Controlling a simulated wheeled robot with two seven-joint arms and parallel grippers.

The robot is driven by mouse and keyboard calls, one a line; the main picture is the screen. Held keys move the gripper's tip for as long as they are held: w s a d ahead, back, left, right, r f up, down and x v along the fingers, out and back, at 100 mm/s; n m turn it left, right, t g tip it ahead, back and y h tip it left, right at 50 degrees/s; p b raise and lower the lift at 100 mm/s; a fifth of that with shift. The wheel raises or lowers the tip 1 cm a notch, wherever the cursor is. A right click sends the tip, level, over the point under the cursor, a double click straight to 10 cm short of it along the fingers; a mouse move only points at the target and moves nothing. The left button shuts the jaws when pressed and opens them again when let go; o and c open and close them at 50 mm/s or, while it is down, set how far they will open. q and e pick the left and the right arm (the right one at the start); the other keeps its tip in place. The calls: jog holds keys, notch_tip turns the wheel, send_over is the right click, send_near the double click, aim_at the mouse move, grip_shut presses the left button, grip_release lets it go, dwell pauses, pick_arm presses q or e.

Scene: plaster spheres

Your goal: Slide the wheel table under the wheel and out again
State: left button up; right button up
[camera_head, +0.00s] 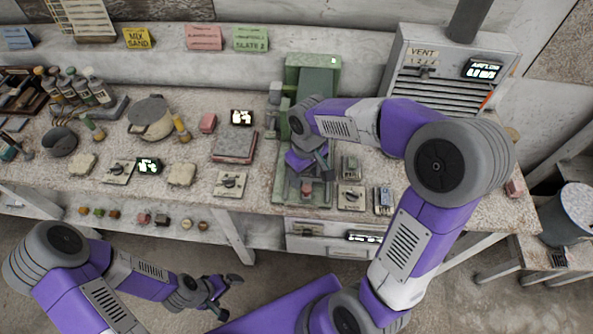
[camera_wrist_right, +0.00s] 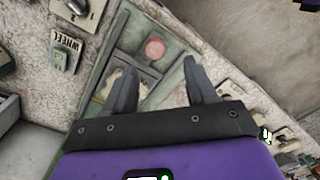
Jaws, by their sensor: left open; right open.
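The green grinding machine (camera_head: 313,75) stands at the back of the bench, with its bed reaching to the front edge. A tray-like table (camera_head: 290,190) lies along the bed, and a round reddish knob (camera_head: 307,187) sits near its front end. My right gripper (camera_head: 322,168) is over the bed, open, pointing down. In the right wrist view its two fingers (camera_wrist_right: 160,88) are apart with nothing between them, and the reddish knob (camera_wrist_right: 154,48) shows beyond them. The wheel is hidden behind my right arm. My left gripper (camera_head: 222,297) is open and empty, low in front of the bench.
A switch plate (camera_head: 229,184) stands left of the machine, and small control boxes (camera_head: 350,197) stand right of it. A vent unit (camera_head: 445,75) fills the back right. A lidded pot (camera_head: 151,118) and bottles (camera_head: 98,88) stand left. A plate marked WHEEL (camera_wrist_right: 68,41) shows close by.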

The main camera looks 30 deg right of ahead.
aim_at(307, 188)
jog(key=shift+w+d+r, duration=0.25)
jog(key=shift+r, duration=0.15)
jog(key=shift+s+d+f, duration=0.1)
jog(key=shift+s+f, duration=0.05)
jog(key=shift+f, duration=0.05)
jog(key=f+b, duration=0.1)
jog(key=f, duration=0.2)
jog(key=f+b, duration=0.1)
jog(key=f, duration=0.2)
jog(key=shift+s+f, duration=0.2)
jog(key=shift+f, duration=0.1)
pick_arm(q)
notch_tip(307, 188, down, 2)
jog(key=shift+w+f, duration=0.1)
pick_arm(e)
grip_shut()
